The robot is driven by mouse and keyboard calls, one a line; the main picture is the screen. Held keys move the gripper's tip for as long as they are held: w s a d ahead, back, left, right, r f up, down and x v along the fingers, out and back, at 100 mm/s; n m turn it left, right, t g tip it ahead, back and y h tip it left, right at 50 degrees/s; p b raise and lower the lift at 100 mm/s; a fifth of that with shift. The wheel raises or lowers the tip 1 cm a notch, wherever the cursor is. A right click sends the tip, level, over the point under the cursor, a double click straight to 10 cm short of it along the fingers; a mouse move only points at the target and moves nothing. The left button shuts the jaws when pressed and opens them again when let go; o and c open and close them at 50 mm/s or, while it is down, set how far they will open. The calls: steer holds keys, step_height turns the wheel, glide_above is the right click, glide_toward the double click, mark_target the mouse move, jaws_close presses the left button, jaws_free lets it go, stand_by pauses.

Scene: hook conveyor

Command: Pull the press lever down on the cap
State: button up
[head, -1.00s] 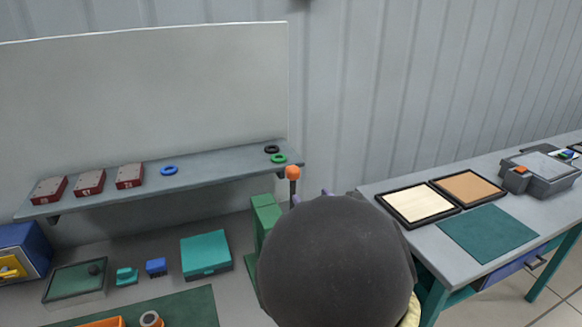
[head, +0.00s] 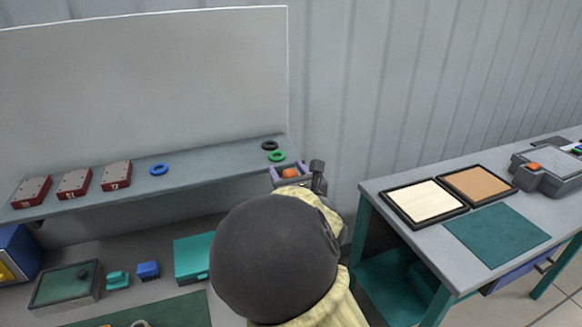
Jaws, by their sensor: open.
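The orange knob of the press lever (head: 291,173) shows near the right end of the shelf. My gripper (head: 289,175) is at the knob, with its purple fingers around it. The jaws are open; whether they touch the knob I cannot tell. The lever's shaft and the green press body are hidden behind my dark rounded arm link. The cap is not visible.
A grey shelf (head: 205,176) holds red boxes (head: 74,184), a blue ring (head: 159,169), a green ring (head: 277,156) and a black ring (head: 269,145). A teal case (head: 192,258) lies on the bench below. The side table (head: 395,184) stands at right with two framed panels.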

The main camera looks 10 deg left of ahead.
steer(key=shift+s, duration=0.1)
steer(key=shift+r, duration=0.1)
steer(key=shift+c, duration=0.6)
jaws_close()
